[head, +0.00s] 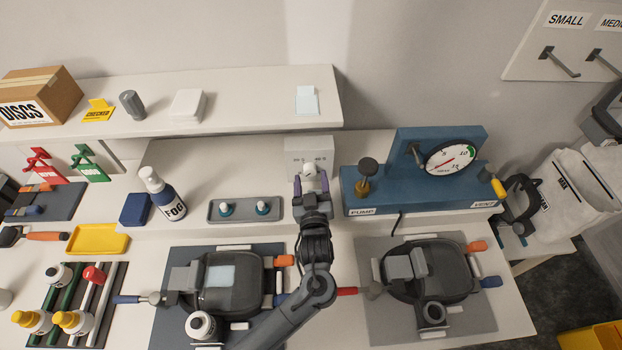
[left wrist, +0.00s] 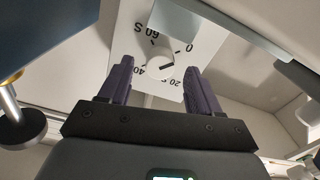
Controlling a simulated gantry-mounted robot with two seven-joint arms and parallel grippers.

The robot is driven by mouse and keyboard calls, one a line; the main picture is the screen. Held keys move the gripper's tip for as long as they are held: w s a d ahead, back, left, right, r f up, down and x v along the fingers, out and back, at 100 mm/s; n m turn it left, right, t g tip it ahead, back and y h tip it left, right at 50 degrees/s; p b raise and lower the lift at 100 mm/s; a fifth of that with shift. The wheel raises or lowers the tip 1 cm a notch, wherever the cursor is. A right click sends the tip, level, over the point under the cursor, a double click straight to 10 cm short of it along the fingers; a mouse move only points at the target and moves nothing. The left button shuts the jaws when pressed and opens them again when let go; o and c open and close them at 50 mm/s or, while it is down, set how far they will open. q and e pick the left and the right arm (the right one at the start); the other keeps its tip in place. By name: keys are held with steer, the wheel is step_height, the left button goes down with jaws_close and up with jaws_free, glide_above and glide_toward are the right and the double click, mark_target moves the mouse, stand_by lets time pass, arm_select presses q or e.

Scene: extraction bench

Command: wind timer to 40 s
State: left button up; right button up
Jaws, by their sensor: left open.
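The timer (head: 308,148) is a pale box on the bench, below the shelf, in the head view. My left gripper (head: 311,183) is open, with purple fingers in front of the timer. In the left wrist view the left gripper (left wrist: 157,75) has one finger to each side of the knob, with gaps visible; contact cannot be told. My right gripper is not in view.
A blue pump stand (head: 420,195) with a gauge stands close to the right of the timer. A grey tray (head: 245,214) with two teal-based pieces lies to the left. The FOG bottle (head: 165,195) stands further left. The shelf (head: 240,112) overhangs behind. Two dark devices sit in front.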

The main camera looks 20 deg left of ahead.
arm_select(q)
steer(key=shift+w+a, duration=0.2)
steer(key=shift+w, duration=0.2)
